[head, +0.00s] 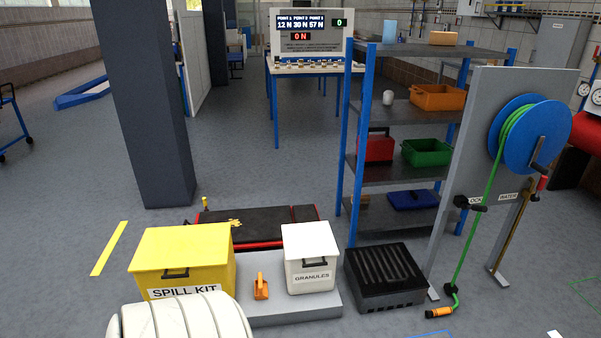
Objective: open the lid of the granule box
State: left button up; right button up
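The granule box (308,280) is a white box labelled GRANULES, standing upright on a low grey platform (290,310). Its white lid (308,241) looks shut. A dark handle (314,263) shows on the front, above the label. The back of the box is hidden. Neither of my grippers is in view, so nothing of mine is seen touching the box.
A yellow spill kit box (185,262) and a small orange scoop (261,287) are left of the granule box. A black slatted crate (385,277) stands close on its right. A white ribbed thing (185,322) fills the lower left. Shelves (395,175) rise behind.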

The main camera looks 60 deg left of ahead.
aim_at(309, 240)
jog(key=u, duration=1.8)
